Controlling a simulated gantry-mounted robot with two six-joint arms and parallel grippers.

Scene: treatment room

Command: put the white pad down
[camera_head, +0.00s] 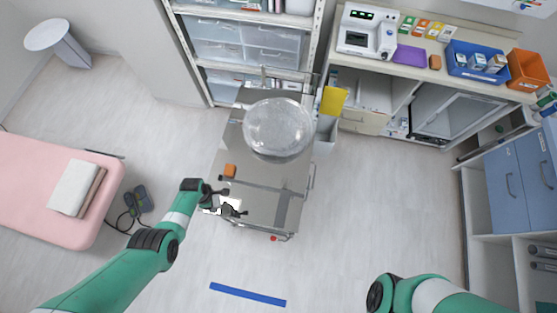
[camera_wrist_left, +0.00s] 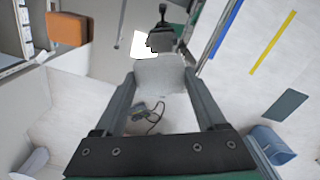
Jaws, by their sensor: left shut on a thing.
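My left gripper (camera_head: 222,208) is over the near left edge of the steel cart (camera_head: 262,207). In the left wrist view its two fingers (camera_wrist_left: 160,82) are shut on the pale white pad (camera_wrist_left: 160,74), which spans the space between the fingertips. In the head view only a small white patch of the pad (camera_head: 211,210) shows beside the gripper. I cannot tell whether the pad touches the cart. A dark shape and a bright white patch on the cart top beyond the pad look like reflections. My right arm enters at lower right; its gripper is out of view.
An orange block (camera_head: 230,171) lies on the cart, left of a large clear bowl (camera_head: 278,129). The near cart top is largely free. A pink bed (camera_head: 35,190) with folded towels stands left; a cuff with tubing (camera_head: 138,199) lies on the floor nearby.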

